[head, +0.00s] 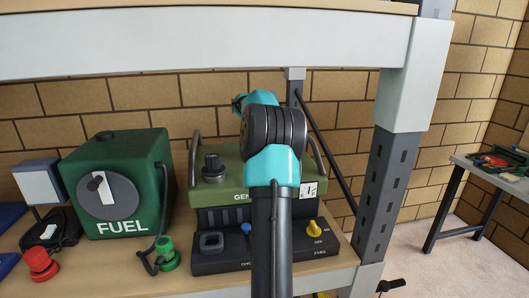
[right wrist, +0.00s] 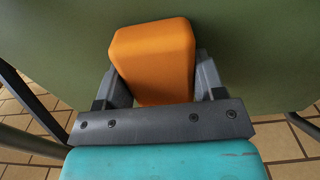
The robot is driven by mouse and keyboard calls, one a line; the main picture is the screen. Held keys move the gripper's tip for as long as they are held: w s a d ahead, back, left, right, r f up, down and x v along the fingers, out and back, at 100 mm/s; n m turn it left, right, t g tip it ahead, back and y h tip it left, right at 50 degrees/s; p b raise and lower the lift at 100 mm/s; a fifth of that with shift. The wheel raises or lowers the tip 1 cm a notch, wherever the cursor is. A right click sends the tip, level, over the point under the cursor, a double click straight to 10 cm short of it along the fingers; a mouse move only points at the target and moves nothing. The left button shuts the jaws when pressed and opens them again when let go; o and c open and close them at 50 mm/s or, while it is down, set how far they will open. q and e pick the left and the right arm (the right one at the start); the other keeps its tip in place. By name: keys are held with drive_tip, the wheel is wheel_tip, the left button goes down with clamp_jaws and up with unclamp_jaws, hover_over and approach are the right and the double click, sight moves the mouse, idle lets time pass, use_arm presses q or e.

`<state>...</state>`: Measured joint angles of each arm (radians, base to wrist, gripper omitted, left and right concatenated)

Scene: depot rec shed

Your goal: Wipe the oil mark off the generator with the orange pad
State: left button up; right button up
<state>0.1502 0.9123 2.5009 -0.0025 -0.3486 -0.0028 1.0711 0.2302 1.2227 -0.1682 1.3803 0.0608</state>
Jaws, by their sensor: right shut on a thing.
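The generator (head: 230,171) is an olive-green unit with a black front panel, standing on the shelf. My right arm reaches up in front of it and hides part of its middle and top. In the right wrist view my right gripper (right wrist: 157,80) is shut on the orange pad (right wrist: 153,50). The pad's far end is at or close to a broad green surface (right wrist: 60,50) of the generator; I cannot tell whether it touches. In the head view my arm hides the pad. No oil mark shows in either view. My left gripper is not in view.
A green FUEL tank (head: 140,205) with a hose stands left of the generator. A red knob-like fitting (head: 39,264) and a green one (head: 167,254) are near the shelf's front. A grey post (head: 385,190) stands right, with a shelf beam (head: 200,45) above.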

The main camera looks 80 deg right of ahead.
drive_tip(key=shift+w+d+r, duration=0.1)
drive_tip(key=shift+w+d, duration=0.3)
drive_tip(key=shift+d, duration=0.35)
drive_tip(key=shift+w+d, duration=0.35)
drive_tip(key=shift+d, duration=0.4)
drive_tip(key=shift+w+d, duration=0.35)
drive_tip(key=shift+d, duration=0.4)
drive_tip(key=shift+w+d, duration=0.35)
drive_tip(key=shift+d, duration=0.4)
drive_tip(key=shift+w+d+f, duration=0.1)
drive_tip(key=shift+d+f, duration=0.1)
drive_tip(key=shift+w+d+r, duration=0.1)
drive_tip(key=shift+w+d, duration=0.25)
drive_tip(key=shift+d, duration=0.3)
drive_tip(key=shift+w+d+r, duration=0.1)
drive_tip(key=shift+w+d, duration=0.2)
drive_tip(key=shift+d, duration=0.35)
drive_tip(key=shift+w+a, duration=0.1)
drive_tip(key=shift+w+a+f, duration=0.15)
drive_tip(key=shift+w+a, duration=0.05)
drive_tip(key=shift+w, duration=0.25)
drive_tip(key=shift+w+a+f, duration=0.1)
drive_tip(key=shift+w+a, duration=0.1)
drive_tip(key=shift+w, duration=0.2)
